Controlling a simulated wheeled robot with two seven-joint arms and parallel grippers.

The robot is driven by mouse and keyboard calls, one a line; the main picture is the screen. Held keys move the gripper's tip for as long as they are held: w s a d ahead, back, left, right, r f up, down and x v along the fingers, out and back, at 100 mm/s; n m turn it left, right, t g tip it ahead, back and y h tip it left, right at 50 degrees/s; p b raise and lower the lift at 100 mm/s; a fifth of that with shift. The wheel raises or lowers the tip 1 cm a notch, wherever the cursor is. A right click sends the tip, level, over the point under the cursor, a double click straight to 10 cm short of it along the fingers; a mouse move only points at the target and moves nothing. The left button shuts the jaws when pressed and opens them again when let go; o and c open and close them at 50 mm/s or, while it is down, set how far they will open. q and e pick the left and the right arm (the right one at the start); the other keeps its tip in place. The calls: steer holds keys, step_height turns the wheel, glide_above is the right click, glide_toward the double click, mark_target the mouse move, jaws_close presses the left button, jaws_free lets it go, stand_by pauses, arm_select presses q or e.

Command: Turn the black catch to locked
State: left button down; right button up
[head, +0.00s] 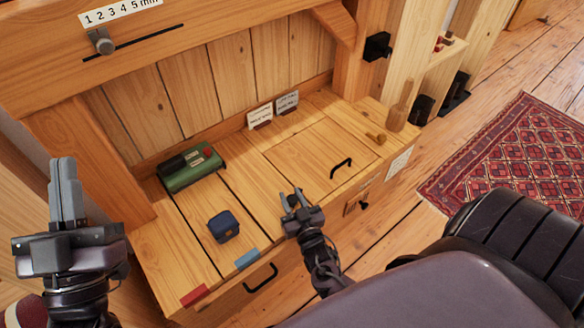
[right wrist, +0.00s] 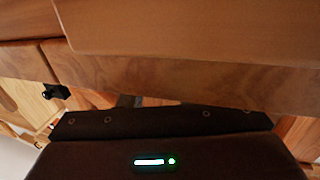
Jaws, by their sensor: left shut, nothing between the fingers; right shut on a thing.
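The black catch (head: 364,205) is small and sits on a wooden plate (head: 352,201) on the bench's front face. Its exact setting is too small to read. My right gripper (head: 291,196) is at the bench's front edge, left of the catch and apart from it. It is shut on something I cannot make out. In the right wrist view, wood fills the top and the fingertips are hidden; a small black part (right wrist: 56,91) shows at the left, and I cannot tell if it is the catch. My left gripper (head: 64,170) is shut and empty, pointing up at the far left.
On the bench top (head: 185,255) are a green box (head: 190,167), a blue box (head: 223,227), a lid with a black handle (head: 341,168) and a wooden peg (head: 376,138). A drawer handle (head: 261,278) projects below. A black block (head: 377,46) is on the post. The right floor has a red rug (head: 510,160).

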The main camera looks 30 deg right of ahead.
mark_target(293, 204)
steer(key=shift+a+m+g+h, duration=0.1)
steer(key=shift+m+g+h, duration=0.2)
steer(key=shift+m+h, duration=0.5)
arm_select(q)
steer(key=shift+w+d+f+g, duration=0.15)
steer(key=shift+w+f+g, duration=0.15)
steer(key=shift+f, duration=0.4)
arm_select(e)
steer(key=shift+m+g+h, duration=0.3)
steer(key=shift+m+h, duration=0.1)
steer(key=shift+h, duration=0.5)
steer(key=shift+s, duration=0.1)
steer(key=o, duration=0.9)
steer(key=shift+o, duration=0.2)
steer(key=shift+s, duration=0.1)
steer(key=p+v, duration=0.1)
steer(key=v, duration=0.5)
steer(key=shift+s+a+p, duration=0.2)
steer(key=shift+s+p, duration=0.05)
steer(key=shift+p, duration=0.05)
arm_select(q)
step_height(293, 204, down, 12)
steer(key=w+d+g+y, duration=0.1)
steer(key=g+y, duration=0.1)
steer(key=g, duration=0.4)
steer(key=shift+d+y, duration=0.2)
steer(key=shift+y, duration=0.2)
arm_select(e)
steer(key=shift+s+a, duration=0.2)
steer(key=shift+s, duration=0.15)
